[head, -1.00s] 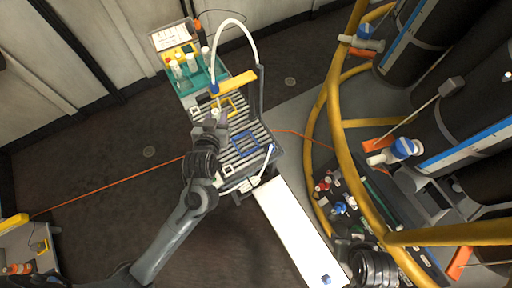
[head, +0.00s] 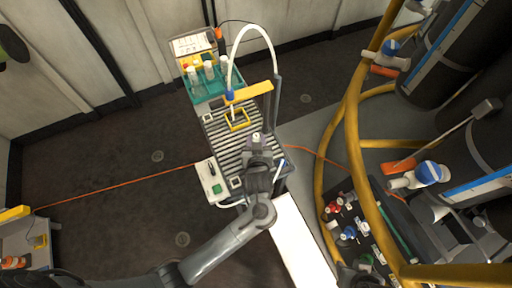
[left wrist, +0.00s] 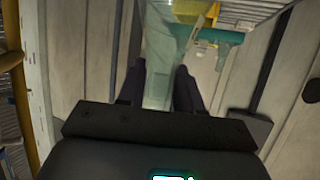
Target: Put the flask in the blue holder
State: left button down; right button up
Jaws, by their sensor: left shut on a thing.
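My left gripper (head: 256,142) is shut on the flask and holds it over the slatted grey rack. In the head view only the flask's pale top (head: 256,136) shows between the fingers. In the left wrist view the flask (left wrist: 165,50) is a clear, greenish vessel running down between the two dark fingers (left wrist: 160,88). The blue holder does not show now; my gripper and forearm cover the part of the rack where it lay. I cannot tell how high the flask is above the rack. My right gripper is not in view.
A yellow square holder (head: 238,121) lies on the slatted rack (head: 222,140), beyond my gripper. A white hose (head: 256,27) arches over a yellow bar (head: 250,91). A teal rack (head: 205,88) with several vessels stands behind. Yellow rails (head: 350,130) curve at the right.

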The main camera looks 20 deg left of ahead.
pick_arm(q)
notch_tip(320, 180, down, 3)
jog(key=shift+f+b, duration=0.1)
jog(key=shift+b, duration=0.5)
jog(key=shift+f, duration=0.2)
jog(key=c, duration=0.8)
grip_release()
jog(key=shift+f, duration=0.15)
jog(key=shift+o, duration=0.2)
